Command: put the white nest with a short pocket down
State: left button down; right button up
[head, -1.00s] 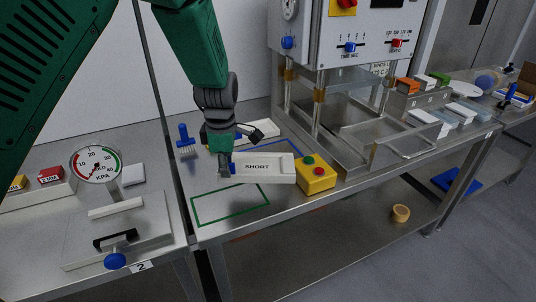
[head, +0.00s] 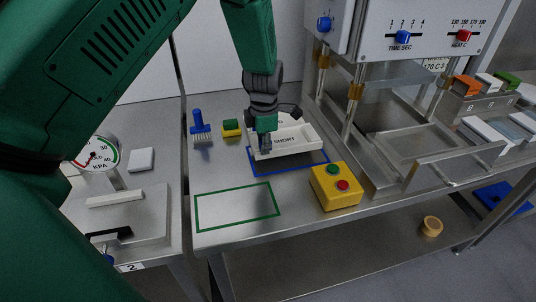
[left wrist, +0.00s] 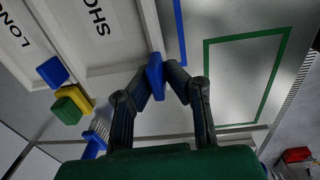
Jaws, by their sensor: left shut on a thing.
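The white nest marked SHORT (head: 299,139) is at the blue outline (head: 292,168) on the steel bench, its front side just behind the outline's front line. I cannot tell if it touches the bench. My left gripper (head: 266,146) is shut on the nest's blue tab at its left end. The left wrist view shows the fingers (left wrist: 157,85) closed around the blue tab (left wrist: 155,75), with the SHORT nest (left wrist: 105,40) beyond. A second white nest, marked LONG (left wrist: 22,40), lies right behind it, mostly hidden in the head view. My right gripper is not in view.
An empty green outline (head: 236,206) lies front left. A yellow button box (head: 335,187) stands close at the front right. A brush (head: 201,128) and a yellow-green block (head: 232,128) are at the back left. The press (head: 400,110) stands to the right.

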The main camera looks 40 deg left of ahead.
pick_arm(q)
jog(key=f, duration=0.1)
jog(key=d+f, duration=0.1)
jog(key=f, duration=0.1)
jog(key=shift+w, duration=0.1)
jog(key=shift+d+f, duration=0.2)
jog(key=shift+d, duration=0.2)
jog(key=shift+d+r, duration=0.1)
jog(key=shift+d, duration=0.2)
jog(key=c, duration=1.8)
grip_release()
jog(key=shift+a, duration=0.3)
jog(key=shift+o, duration=0.9)
jog(key=shift+a+f, duration=0.25)
jog(key=shift+a, duration=0.05)
jog(key=shift+a+f, duration=0.1)
jog(key=shift+a, duration=0.25)
jog(key=shift+d, duration=0.45)
jog(key=shift+d+r, duration=0.2)
jog(key=shift+d, duration=0.1)
notch_tip(320, 180, up, 7)
jog(key=a, duration=0.1)
notch_tip(320, 180, up, 5)
send_over(266, 156)
jog(key=shift+d, duration=0.35)
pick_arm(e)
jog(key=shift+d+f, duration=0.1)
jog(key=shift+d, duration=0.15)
